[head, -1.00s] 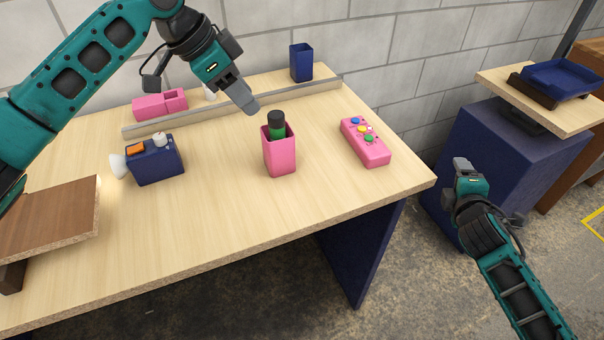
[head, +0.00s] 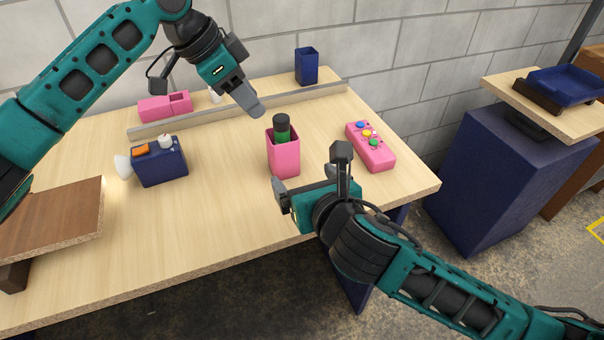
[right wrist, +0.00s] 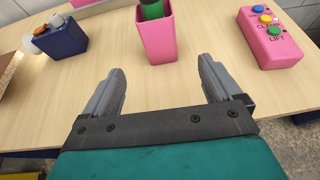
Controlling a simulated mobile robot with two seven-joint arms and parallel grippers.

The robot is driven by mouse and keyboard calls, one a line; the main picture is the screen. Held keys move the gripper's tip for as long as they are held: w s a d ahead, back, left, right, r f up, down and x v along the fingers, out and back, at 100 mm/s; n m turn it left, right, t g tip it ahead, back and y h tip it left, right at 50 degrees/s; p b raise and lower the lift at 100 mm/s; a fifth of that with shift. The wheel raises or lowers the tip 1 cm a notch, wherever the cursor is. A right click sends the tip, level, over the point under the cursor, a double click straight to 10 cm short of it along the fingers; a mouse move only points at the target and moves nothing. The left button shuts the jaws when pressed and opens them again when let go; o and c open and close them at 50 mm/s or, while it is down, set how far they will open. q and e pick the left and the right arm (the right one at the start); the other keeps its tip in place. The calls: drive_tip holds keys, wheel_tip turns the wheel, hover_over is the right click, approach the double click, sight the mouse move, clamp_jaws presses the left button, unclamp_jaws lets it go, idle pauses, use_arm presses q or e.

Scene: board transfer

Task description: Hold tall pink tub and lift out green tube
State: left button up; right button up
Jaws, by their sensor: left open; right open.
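The tall pink tub (head: 284,161) stands upright on the wooden table, and it also shows in the right wrist view (right wrist: 156,43). The green tube (head: 282,132) with a black cap stands inside it, its upper part above the rim and its lower part hidden. In the right wrist view the green tube (right wrist: 152,10) is cut off at the top. My left gripper (head: 256,109) is open and empty, above and a little left of the tub. My right gripper (head: 277,188) is open and empty, on the near side of the tub; its fingers (right wrist: 162,80) point toward the tub without touching it.
A pink button box (head: 371,152) lies right of the tub. A navy box with an orange switch (head: 160,165) is at left. A metal rail (head: 240,110) runs along the back, with a navy cup (head: 306,67) and a pink holder (head: 164,108) behind it.

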sight(287, 160)
drive_tip(key=x, duration=1.2)
drive_tip(key=shift+w+a+f, duration=0.1)
drive_tip(key=shift+w+f, duration=0.1)
drive_tip(key=shift+w, duration=0.1)
drive_tip(key=c, duration=1)
